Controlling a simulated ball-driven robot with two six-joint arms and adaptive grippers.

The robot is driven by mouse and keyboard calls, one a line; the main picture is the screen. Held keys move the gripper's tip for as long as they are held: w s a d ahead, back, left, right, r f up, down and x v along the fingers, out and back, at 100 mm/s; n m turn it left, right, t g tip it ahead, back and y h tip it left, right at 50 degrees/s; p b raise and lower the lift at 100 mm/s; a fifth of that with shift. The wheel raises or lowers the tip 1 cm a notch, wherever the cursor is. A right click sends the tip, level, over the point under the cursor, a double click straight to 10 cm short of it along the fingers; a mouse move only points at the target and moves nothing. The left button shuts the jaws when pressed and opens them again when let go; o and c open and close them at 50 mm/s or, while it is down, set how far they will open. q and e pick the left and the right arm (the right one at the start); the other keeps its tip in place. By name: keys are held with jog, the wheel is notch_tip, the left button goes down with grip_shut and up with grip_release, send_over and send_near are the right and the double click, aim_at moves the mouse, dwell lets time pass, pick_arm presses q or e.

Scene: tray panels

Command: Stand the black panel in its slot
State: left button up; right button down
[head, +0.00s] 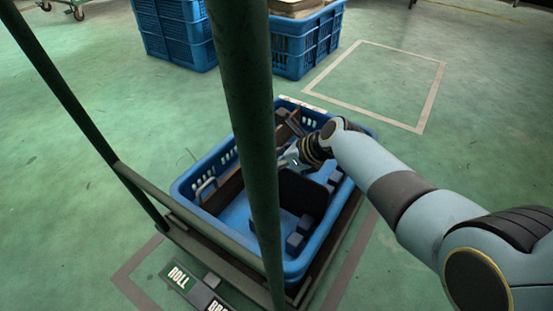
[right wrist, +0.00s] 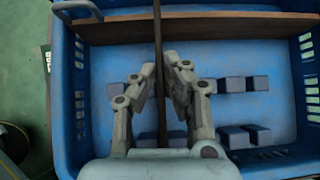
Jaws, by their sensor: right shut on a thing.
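The black panel (head: 303,194) is upright in the blue tray (head: 183,190), in the grasp of my right gripper (head: 294,158). In the right wrist view the panel (right wrist: 158,50) shows edge-on as a thin dark strip between the two fingers of the right gripper (right wrist: 160,75), which are shut on it. Pairs of blue-grey blocks (right wrist: 231,84) stand on the tray floor with gaps between them. The panel's lower edge is partly hidden by the gripper, so I cannot tell whether it is in a slot. My left gripper is not in view.
A brown panel (right wrist: 225,28) stands along one side of the tray. A dark green post (head: 243,100) and rails cross in front of the tray. Blue crates (head: 308,45) stand behind. A taped floor rectangle (head: 432,95) at the back right is empty.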

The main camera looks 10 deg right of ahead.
jog(key=shift+f, duration=0.6)
jog(key=c, duration=1.4)
grip_release()
jog(key=shift+o, duration=0.2)
jog(key=shift+d+r, duration=0.1)
jog(key=shift+r, duration=0.05)
jog(key=v, duration=1.1)
jog(key=shift+s+r, duration=0.25)
jog(key=shift+s, duration=0.05)
jog(key=shift+d, duration=0.15)
